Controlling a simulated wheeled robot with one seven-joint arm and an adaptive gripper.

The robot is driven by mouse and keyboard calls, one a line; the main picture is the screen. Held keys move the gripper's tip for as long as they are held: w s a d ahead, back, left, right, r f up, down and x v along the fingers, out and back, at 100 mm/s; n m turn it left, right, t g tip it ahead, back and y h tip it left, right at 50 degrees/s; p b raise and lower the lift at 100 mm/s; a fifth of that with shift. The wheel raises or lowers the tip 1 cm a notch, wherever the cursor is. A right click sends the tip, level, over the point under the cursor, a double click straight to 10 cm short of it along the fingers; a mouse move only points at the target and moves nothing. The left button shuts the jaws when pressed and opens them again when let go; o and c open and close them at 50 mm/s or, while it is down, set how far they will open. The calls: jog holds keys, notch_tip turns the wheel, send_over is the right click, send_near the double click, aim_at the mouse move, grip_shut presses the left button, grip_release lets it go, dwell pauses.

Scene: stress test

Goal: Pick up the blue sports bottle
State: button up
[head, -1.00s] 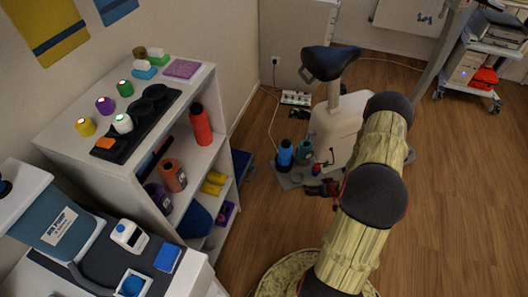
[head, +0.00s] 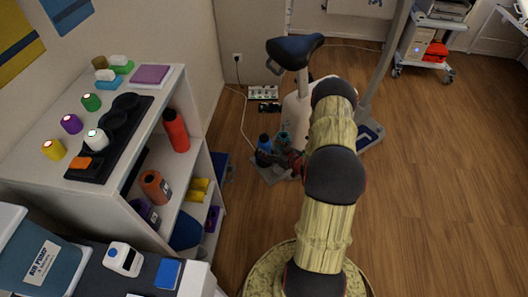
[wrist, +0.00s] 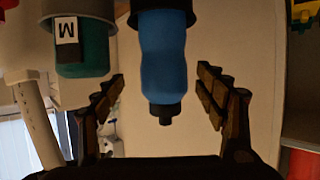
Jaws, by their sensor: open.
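My gripper (wrist: 160,95) is open, with one finger at each side of the bottle and a visible gap on both sides. In the head view my gripper (head: 294,163) is just right of the bottle, partly hidden by my arm.
A teal container with an "M" label (wrist: 82,52) is close beside the blue bottle, outside the left-hand finger in the wrist view. The exercise bike (head: 295,55) stands behind. A white shelf (head: 190,160) is at left. Open wooden floor (head: 430,190) lies right.

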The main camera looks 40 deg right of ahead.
jog(key=x, duration=0.1)
jog(key=b+x, duration=0.2)
jog(key=x, duration=0.1)
jog(key=shift+s+a+f, duration=0.15)
jog(key=shift+a+f, duration=0.1)
jog(key=shift+a, duration=0.1)
jog(key=shift+w+d, duration=0.1)
jog(key=shift+w, duration=0.2)
jog(key=shift+c, duration=0.9)
jog(key=c, duration=1.5)
jog(key=shift+r, duration=0.1)
jog(key=shift+c, duration=0.6)
